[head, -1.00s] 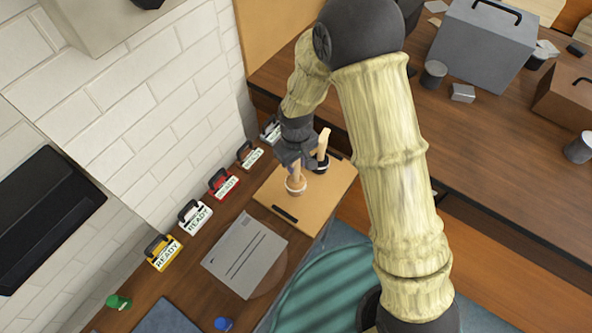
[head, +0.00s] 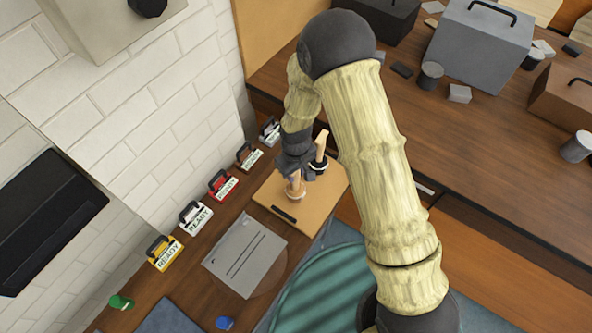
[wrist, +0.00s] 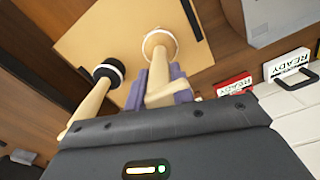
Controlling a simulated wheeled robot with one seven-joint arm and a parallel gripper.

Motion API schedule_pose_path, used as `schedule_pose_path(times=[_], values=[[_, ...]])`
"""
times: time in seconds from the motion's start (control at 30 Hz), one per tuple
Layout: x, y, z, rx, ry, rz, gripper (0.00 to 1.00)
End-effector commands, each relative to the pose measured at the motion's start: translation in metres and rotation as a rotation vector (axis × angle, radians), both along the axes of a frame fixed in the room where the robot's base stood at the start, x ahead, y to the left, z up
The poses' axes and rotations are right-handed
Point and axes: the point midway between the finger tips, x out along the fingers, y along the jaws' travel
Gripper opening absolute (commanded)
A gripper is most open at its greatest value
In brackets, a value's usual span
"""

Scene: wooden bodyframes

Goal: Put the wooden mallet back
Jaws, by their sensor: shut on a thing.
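A pale wooden mallet (head: 296,186) with a tan, white-ringed head stands head down at the board (head: 265,190); whether it touches the board is not clear. My gripper (wrist: 158,82) is shut on its handle, with purple fingers on either side. In the wrist view the mallet's round head (wrist: 160,42) points away from me over the board. A second mallet (head: 321,147), with a dark, white-ringed head, stands to the right of my gripper. Its dark head (wrist: 108,72) also shows in the wrist view, apart from the fingers.
Two dark strips lie on the board, one (head: 283,214) near its front edge. Several READY-marked blocks (head: 196,217) line the wall side. A grey toolbox (head: 480,45) and small cans stand on the right counter.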

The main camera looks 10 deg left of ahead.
Motion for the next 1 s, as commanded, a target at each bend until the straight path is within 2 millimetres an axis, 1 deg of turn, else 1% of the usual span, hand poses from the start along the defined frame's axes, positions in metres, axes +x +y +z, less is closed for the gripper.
schedule_pose_path(times=[0.17, 0.2, 0.27, 0.3, 0.57, 0.73, 0.87, 1.0], values=[[-0.001, 0.002, -0.004, 0.000, 0.000, 0.004, 0.00], [-0.001, 0.001, -0.002, 0.000, 0.000, 0.004, 0.32], [-0.001, 0.001, -0.002, 0.000, 0.000, 0.002, 0.43], [0.000, 0.001, -0.002, 0.000, 0.000, 0.001, 0.46], [0.001, -0.001, -0.002, 0.000, 0.000, -0.002, 0.46], [0.001, -0.001, 0.004, 0.001, -0.001, -0.002, 0.46], [0.001, 0.000, 0.017, 0.002, -0.003, -0.002, 0.46], [0.001, 0.000, 0.035, 0.003, -0.004, -0.002, 0.46]])
